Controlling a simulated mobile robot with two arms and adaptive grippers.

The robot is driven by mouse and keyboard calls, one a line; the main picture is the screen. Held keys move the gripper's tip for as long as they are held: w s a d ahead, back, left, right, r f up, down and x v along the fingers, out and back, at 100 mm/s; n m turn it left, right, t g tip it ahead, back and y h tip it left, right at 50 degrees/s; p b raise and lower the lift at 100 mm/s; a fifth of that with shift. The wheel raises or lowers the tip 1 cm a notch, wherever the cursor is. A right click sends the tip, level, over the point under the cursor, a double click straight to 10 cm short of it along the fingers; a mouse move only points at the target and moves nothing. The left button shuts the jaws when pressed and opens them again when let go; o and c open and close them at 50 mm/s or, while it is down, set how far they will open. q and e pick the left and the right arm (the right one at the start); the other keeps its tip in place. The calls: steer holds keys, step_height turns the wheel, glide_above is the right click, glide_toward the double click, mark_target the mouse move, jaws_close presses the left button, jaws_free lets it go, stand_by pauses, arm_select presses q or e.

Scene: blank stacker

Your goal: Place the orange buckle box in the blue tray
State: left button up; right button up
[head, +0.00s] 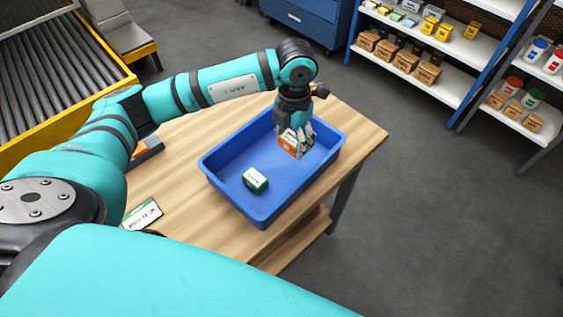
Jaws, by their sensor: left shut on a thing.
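The orange buckle box (288,145) is a small orange box with a white top. It is in the fingers of my left gripper (296,143), over the right part of the blue tray (225,195). The gripper points down and is shut on the box. I cannot tell whether the box touches the tray floor. The blue tray sits on the wooden table. A green and white box (255,180) lies in the left part of the tray, apart from the orange box. My right gripper is not in view.
The wooden table (352,130) has a green and white card (141,214) at its front left and a dark object with orange (148,148) behind my left arm. A roller conveyor (55,75) stands at left. Shelves with boxes (440,75) stand at upper right. The floor at right is clear.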

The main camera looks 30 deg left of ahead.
arm_select(q)
glide_above(290, 167)
step_height(290, 167, down, 4)
steer(key=shift+f+p, duration=0.1)
steer(key=shift+p, duration=0.3)
step_height(290, 167, down, 4)
steer(key=shift+r+p, duration=0.2)
steer(key=shift+p, duration=0.15)
steer(key=shift+f, duration=0.25)
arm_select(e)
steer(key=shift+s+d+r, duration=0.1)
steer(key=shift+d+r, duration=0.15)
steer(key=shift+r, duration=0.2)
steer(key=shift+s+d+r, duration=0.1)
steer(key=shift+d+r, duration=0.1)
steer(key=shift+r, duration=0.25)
arm_select(q)
steer(key=shift+f, duration=0.1)
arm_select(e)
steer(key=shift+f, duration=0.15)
arm_select(q)
steer(key=o, duration=1.2)
steer(key=shift+o, duration=0.2)
